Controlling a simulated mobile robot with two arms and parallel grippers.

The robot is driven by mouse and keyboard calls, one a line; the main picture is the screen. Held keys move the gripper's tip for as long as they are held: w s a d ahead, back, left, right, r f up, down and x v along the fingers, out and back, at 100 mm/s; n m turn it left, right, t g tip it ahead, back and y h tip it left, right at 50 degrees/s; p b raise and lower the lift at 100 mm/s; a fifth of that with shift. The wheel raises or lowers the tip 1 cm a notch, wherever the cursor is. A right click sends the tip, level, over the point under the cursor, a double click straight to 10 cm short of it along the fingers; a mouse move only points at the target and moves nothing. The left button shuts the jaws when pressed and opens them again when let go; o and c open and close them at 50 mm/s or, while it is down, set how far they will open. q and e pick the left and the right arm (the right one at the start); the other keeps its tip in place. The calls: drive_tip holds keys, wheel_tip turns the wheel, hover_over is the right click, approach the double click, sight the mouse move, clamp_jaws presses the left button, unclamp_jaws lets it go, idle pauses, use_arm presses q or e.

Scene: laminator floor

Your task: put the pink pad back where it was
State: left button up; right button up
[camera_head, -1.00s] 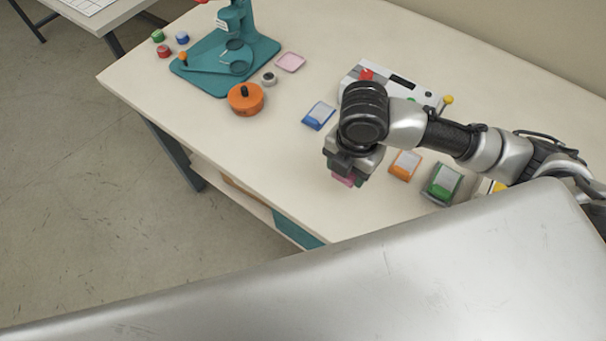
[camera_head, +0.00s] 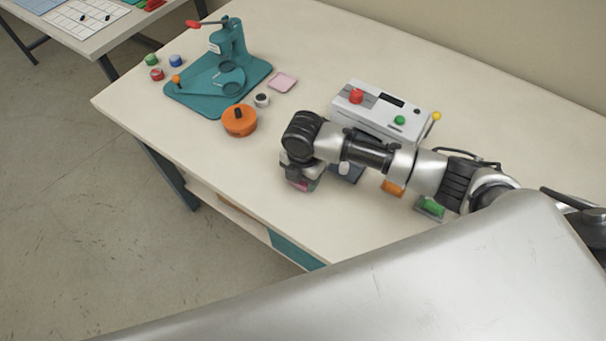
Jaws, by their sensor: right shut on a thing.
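My right gripper (camera_head: 300,184) is at the end of the arm that comes in from the right, above the front part of the cream workbench. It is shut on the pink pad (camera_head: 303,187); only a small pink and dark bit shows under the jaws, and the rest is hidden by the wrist. Just right of the gripper, partly under the arm, is a dark blue pad (camera_head: 347,174). An orange pad (camera_head: 393,188) and a green pad (camera_head: 430,208) follow to the right, both partly covered by the arm. My left gripper is not in view.
A teal press (camera_head: 231,75), an orange round pot (camera_head: 239,121), a small grey tin (camera_head: 262,100) and a flat light pink square (camera_head: 283,82) stand at the left. A white control box (camera_head: 378,107) is behind the arm. The workbench (camera_head: 290,130) is bare between pot and box.

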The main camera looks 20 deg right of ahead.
drive_tip(key=shift+f, duration=0.25)
drive_tip(key=shift+f, duration=0.15)
drive_tip(key=o, duration=0.9)
wheel_tip(320, 180, up, 12)
drive_tip(key=shift+r+b, duration=0.2)
drive_tip(key=shift+b, duration=0.2)
